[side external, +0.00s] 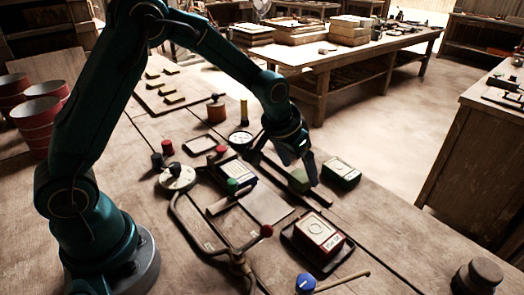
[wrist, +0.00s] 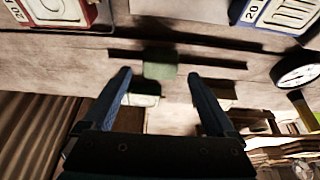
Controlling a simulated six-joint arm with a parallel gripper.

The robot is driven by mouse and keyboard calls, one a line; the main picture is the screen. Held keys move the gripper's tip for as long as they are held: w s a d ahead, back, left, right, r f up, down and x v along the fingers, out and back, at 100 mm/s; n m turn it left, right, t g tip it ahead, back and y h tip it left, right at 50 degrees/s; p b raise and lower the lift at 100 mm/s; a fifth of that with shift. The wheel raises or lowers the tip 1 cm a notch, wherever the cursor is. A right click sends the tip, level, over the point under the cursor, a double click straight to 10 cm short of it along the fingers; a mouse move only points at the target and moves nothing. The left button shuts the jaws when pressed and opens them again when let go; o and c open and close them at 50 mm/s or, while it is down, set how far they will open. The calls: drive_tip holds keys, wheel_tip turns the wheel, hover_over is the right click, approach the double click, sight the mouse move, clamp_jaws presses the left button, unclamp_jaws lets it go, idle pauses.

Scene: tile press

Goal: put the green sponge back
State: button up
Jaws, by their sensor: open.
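The green sponge (side external: 299,180) is a small green block on the bench, beside or between dark narrow bars. My gripper (side external: 299,166) is over it, with its fingers pointing down. In the wrist view the sponge (wrist: 160,66) shows between the two fingertips of my open gripper (wrist: 158,76), with a gap on each side. The fingers do not appear to touch it. I cannot tell how far above the sponge the fingertips are. Part of the sponge is hidden by a finger in the side view.
A green-and-white box (side external: 341,173) stands close to the right of my gripper. A red-and-white box (side external: 318,233) sits on a dark tray nearer the camera. A press with bent handles (side external: 238,258), a round gauge (side external: 240,140) and a yellow cylinder (side external: 244,112) are nearby.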

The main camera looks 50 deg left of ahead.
drive_tip(key=v, duration=1)
drive_tip(key=s+r+t, duration=0.1)
drive_tip(key=s+r, duration=0.1)
drive_tip(key=s, duration=1.6)
drive_tip(key=shift+s+a, duration=0.3)
drive_tip(key=shift+a, duration=0.15)
drive_tip(key=shift+r, duration=0.1)
